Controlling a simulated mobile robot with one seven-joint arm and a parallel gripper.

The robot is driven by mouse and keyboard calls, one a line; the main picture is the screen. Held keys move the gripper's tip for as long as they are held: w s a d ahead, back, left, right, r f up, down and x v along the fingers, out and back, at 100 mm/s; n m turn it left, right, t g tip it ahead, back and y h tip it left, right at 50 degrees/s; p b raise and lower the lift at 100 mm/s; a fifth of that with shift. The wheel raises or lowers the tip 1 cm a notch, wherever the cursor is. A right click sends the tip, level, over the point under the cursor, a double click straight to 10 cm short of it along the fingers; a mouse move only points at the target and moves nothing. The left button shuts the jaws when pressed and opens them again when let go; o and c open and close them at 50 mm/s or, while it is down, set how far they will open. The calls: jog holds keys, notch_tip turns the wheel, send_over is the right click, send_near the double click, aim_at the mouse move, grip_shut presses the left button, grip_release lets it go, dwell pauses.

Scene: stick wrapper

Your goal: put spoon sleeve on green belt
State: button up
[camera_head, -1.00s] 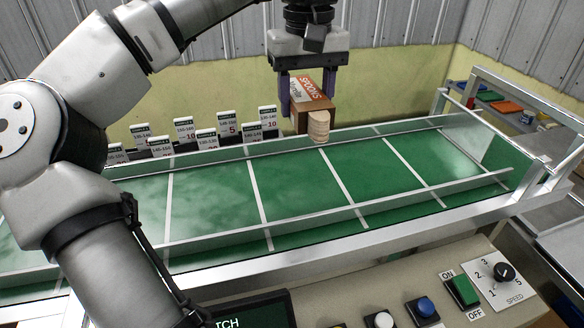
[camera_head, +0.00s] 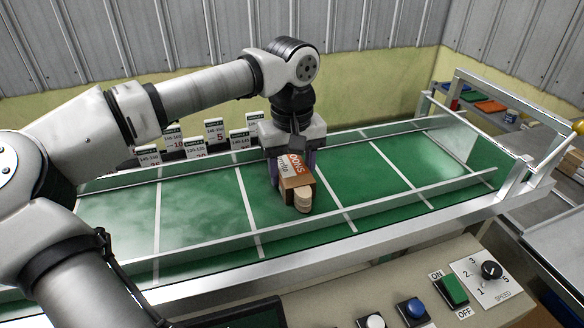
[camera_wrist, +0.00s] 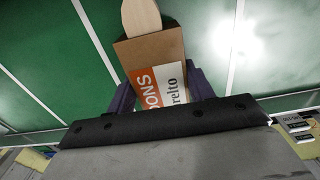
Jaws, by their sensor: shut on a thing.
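The spoon sleeve (camera_head: 294,172) is a small brown box with an orange and white label, and the rounded end of a wooden spoon (camera_head: 302,202) sticks out of it. My gripper (camera_head: 292,168) is shut on the sleeve, one purple finger on each side. The sleeve is low over the middle of the green belt (camera_head: 200,205); I cannot tell whether it touches. In the wrist view the sleeve (camera_wrist: 155,70) lies between the fingers, with the spoon end pointing away over the belt (camera_wrist: 60,40).
Metal rails (camera_head: 330,212) run along both belt sides, and white lines divide the belt. Several number cards (camera_head: 215,131) stand behind it. A control panel (camera_head: 440,285) with buttons and a speed knob is in front. The belt right of my gripper is clear.

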aim_at(292, 168)
jog(key=shift+f, duration=0.1)
jog(key=o, duration=1)
notch_tip(292, 168, up, 12)
jog(key=shift+r, duration=0.2)
